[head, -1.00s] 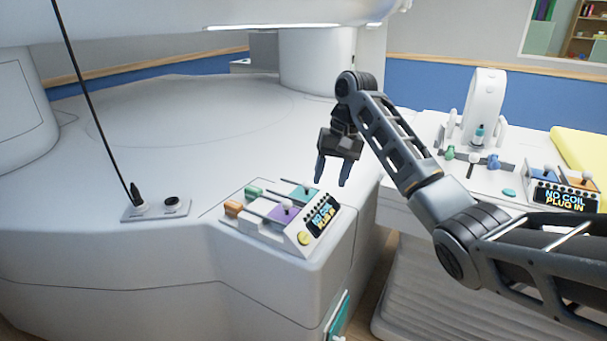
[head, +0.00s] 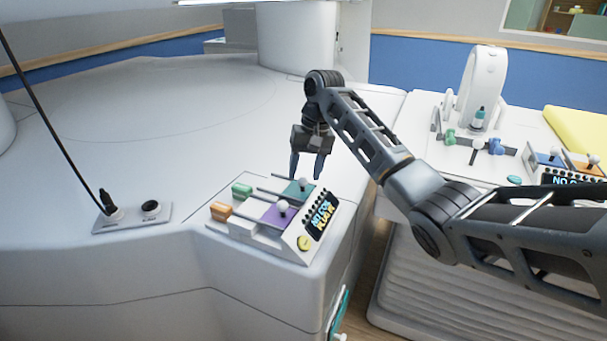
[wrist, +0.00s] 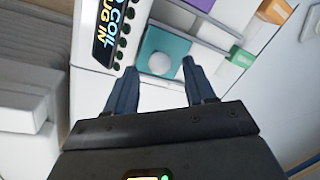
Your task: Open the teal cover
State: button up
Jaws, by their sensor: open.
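The teal cover (head: 297,192) is a small flat square with a round white knob (head: 304,183), on the control block at the corner of the white magnet housing. A thin rail runs left from it. In the wrist view the teal cover (wrist: 178,44) and its knob (wrist: 160,63) lie beyond and between my fingers. My gripper (head: 307,176) is open and empty, pointing down over the cover's far side in the head view. I cannot tell how far above the knob the fingertips are.
A purple cover (head: 270,217) with its own white knob sits beside it. A display (head: 322,214) is to the right, green (head: 242,189) and orange (head: 221,211) blocks to the left. A rod stands in a plate (head: 132,217) further left. A white side table stands at right.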

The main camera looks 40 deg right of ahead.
jog(key=shift+w+a+f, duration=0.1)
jog(key=shift+a+f, duration=0.05)
jog(key=shift+f, duration=0.8)
jog(key=shift+c, duration=0.2)
grip_shut()
